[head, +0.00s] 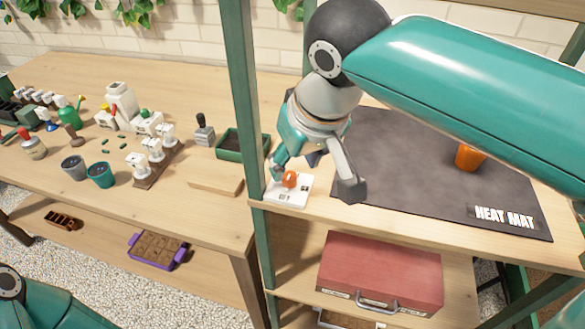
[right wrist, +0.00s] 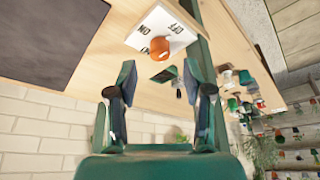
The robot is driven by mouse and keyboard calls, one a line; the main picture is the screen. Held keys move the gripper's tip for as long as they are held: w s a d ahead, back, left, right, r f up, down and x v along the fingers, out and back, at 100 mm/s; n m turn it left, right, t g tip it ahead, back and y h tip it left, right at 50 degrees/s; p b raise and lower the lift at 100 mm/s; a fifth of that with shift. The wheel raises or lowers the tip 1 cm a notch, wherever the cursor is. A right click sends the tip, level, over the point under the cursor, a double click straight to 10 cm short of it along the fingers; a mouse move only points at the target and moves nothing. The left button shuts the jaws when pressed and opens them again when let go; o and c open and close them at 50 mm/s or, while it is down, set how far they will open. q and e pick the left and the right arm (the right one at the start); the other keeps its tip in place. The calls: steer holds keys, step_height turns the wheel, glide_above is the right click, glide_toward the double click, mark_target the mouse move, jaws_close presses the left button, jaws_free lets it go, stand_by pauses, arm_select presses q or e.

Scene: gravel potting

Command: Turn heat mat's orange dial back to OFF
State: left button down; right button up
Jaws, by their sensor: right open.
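The heat mat's orange dial (head: 290,179) sits on a small white control box (head: 300,194) at the front left of the mat's shelf. In the right wrist view the dial (right wrist: 161,49) stands on the white box (right wrist: 150,24), with ON and OFF printed on it and a third label partly hidden. I cannot tell where the dial points. My right gripper (head: 313,180) is open over the box, its fingers on either side of the dial in the head view. In the wrist view the fingers (right wrist: 160,82) look short of the dial, with nothing between them. My left gripper is out of view.
The dark heat mat (head: 400,150) lies right of the box, with an orange pot (head: 469,157) on it. A green shelf post (head: 243,90) stands close left of the box. A red toolbox (head: 380,270) sits on the shelf below. Pots and tools crowd the left bench.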

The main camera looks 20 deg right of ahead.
steer(key=v, duration=0.3)
steer(key=shift+s+r, duration=0.1)
steer(key=shift+s, duration=0.05)
stand_by(0.5)
